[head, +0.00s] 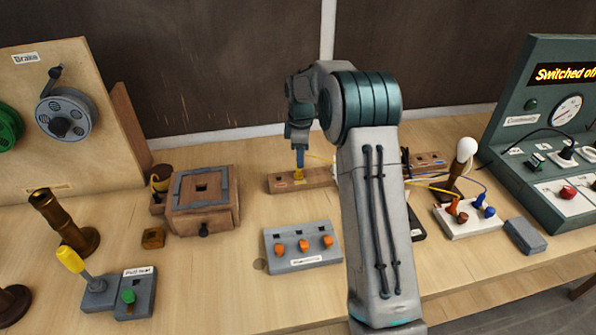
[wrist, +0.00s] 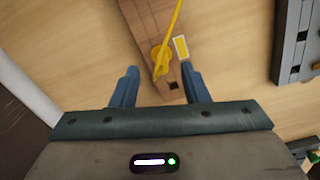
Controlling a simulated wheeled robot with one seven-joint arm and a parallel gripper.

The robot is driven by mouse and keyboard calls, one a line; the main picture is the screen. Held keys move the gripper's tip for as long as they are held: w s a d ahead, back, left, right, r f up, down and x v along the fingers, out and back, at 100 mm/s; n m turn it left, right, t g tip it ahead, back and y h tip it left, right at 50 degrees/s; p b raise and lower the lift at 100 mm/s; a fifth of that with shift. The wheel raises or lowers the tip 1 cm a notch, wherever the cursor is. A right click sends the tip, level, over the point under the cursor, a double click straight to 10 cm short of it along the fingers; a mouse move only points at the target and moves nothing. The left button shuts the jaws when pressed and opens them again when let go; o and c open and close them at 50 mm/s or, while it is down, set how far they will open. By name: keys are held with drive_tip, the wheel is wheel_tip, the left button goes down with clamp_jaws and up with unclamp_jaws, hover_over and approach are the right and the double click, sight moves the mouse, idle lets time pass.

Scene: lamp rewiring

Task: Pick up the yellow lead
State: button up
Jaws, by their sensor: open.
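The yellow lead's plug (head: 298,174) stands at a wooden block (head: 322,179) in the head view, and the yellow lead (head: 320,158) runs off to the right behind my arm. In the wrist view the yellow plug (wrist: 161,60) sits on the wooden block (wrist: 147,20), with its cord rising to the top edge. My gripper (wrist: 159,80) is open, with one blue finger on each side of the block's near end. The plug is slightly beyond the fingertips in that picture, and nothing is held. In the head view my gripper (head: 300,160) is directly above the plug.
A grey panel with orange switches (head: 303,246) lies in front of the block. A wooden box (head: 203,200) stands to the left.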

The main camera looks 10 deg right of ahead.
sight(298, 172)
drive_tip(key=f, duration=0.1)
drive_tip(key=f+p, duration=0.1)
drive_tip(key=f, duration=0.3)
drive_tip(key=shift+a+p, duration=0.3)
drive_tip(key=shift+a, duration=0.05)
clamp_jaws()
